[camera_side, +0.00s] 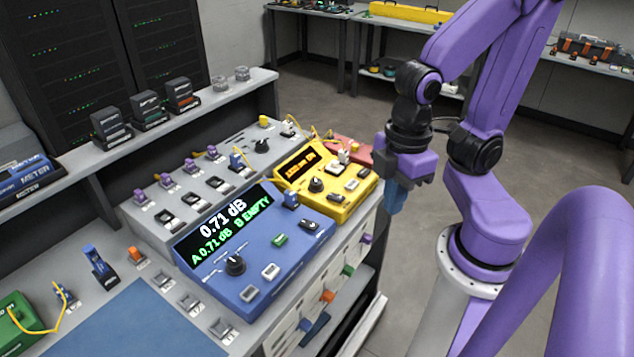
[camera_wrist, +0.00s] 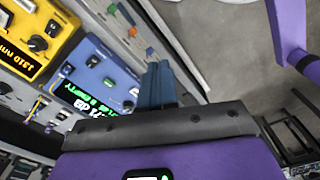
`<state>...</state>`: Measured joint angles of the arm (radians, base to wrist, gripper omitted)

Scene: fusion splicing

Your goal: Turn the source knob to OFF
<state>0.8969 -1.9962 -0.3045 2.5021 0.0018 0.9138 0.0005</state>
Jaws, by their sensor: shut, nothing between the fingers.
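The yellow box (camera_side: 344,197) has a lit amber display (camera_side: 299,166) and a black knob (camera_side: 316,185), which I take as the source knob. Its pointer setting is too small to read. In the wrist view the same knob (camera_wrist: 38,43) is at the upper left on the yellow box (camera_wrist: 62,22). My gripper (camera_side: 393,208) hangs in the air to the right of the yellow box, blue fingers pointing down, apart from it. In the wrist view the blue fingers (camera_wrist: 160,85) are together and empty.
A blue meter box (camera_side: 258,299) reading 0.71 dB, with its own black knob (camera_side: 235,265), stands in front of the yellow box. A red box (camera_side: 352,151) is behind the yellow one. A raised shelf (camera_side: 201,107) runs along the back. Open floor is right of the bench.

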